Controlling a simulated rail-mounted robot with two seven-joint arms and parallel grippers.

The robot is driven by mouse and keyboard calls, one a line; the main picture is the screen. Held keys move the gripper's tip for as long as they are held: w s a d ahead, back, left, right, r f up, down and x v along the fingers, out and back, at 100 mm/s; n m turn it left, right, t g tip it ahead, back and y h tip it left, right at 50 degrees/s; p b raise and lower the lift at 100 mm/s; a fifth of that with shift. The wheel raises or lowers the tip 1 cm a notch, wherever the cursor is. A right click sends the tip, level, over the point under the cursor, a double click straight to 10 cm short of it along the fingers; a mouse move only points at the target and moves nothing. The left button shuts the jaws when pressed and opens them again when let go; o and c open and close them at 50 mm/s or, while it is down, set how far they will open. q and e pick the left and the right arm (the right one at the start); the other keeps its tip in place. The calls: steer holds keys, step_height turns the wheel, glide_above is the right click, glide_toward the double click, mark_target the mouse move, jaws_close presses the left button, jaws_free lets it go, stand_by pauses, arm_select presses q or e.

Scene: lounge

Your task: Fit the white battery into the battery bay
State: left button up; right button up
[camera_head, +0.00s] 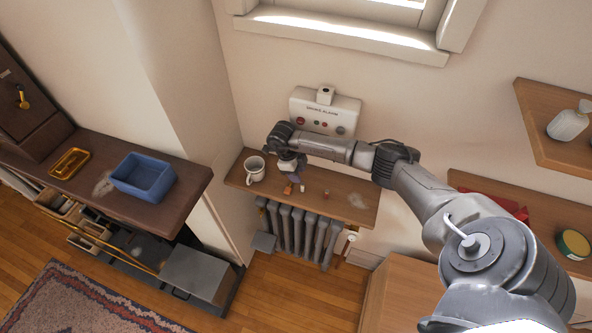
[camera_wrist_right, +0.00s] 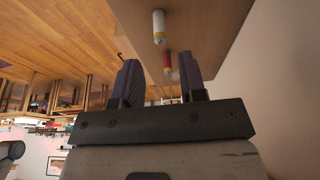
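A small white piece that looks like the white battery (camera_head: 303,188) is on the wooden shelf above the radiator. In the right wrist view the white battery (camera_wrist_right: 158,27) shows beyond my fingers, with a coloured band at one end. A red battery (camera_wrist_right: 168,62) appears between the fingers. My right gripper (camera_head: 288,168) is low over the shelf beside the mug; its fingers (camera_wrist_right: 158,72) stand apart with nothing held between them. The white smoke alarm (camera_head: 325,111) is on the wall above, with a small box on its top; I cannot tell which part is the battery bay. My left gripper is out of view.
A white mug (camera_head: 255,169) stands left of my right gripper on the shelf (camera_head: 335,197). Orange-brown pieces (camera_head: 289,188) lie beside the white one. The shelf's right part is mostly clear, with a pale patch. A blue bin (camera_head: 143,177) stands on the left counter.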

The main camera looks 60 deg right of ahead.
mark_target(303, 183)
steer(key=b+x, duration=0.3)
steer(key=x, duration=0.2)
steer(key=shift+f, duration=0.4)
steer(key=shift+s+f+b, duration=0.3)
steer(key=shift+f+b, duration=0.05)
steer(key=shift+f, duration=0.25)
steer(key=shift+d, duration=0.1)
steer(key=shift+c, duration=0.3)
jaws_close()
steer(key=shift+r, duration=0.15)
